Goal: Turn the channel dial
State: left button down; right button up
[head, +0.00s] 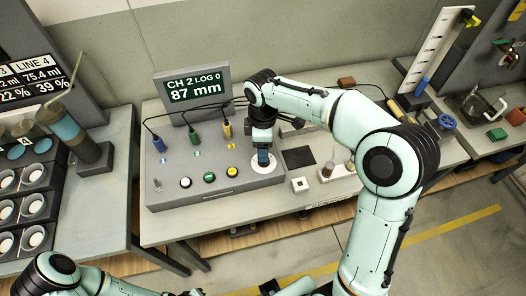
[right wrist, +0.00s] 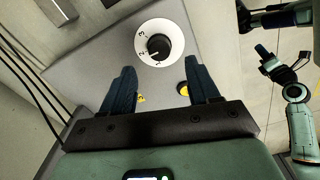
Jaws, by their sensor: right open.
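The channel dial (right wrist: 146,31) is a white disc numbered 1, 2, 3 with a black knob (right wrist: 158,47) in its middle. In the head view the dial (head: 257,168) is on the right of the grey console (head: 215,189), partly hidden by my right gripper (head: 263,157). In the right wrist view my right gripper (right wrist: 161,76) has its fingers apart and nothing between them; the knob is ahead, beyond the fingertips. The knob's exact pointing is too small to read surely. The display (head: 192,90) reads CH 2 LOG 0, 87 mm. My left arm shows at bottom left; its jaw state is unclear.
The console has a green button (head: 209,177), a yellow button (head: 232,172) and a white button (head: 186,183). Colored plugs with black cables stand behind them. A small white switch box (head: 299,185) and a dark pad (head: 298,157) are right of the dial.

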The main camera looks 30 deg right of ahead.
notch_tip(320, 180, up, 8)
jog(key=shift+f+p, duration=0.15)
jog(key=shift+p, duration=0.3)
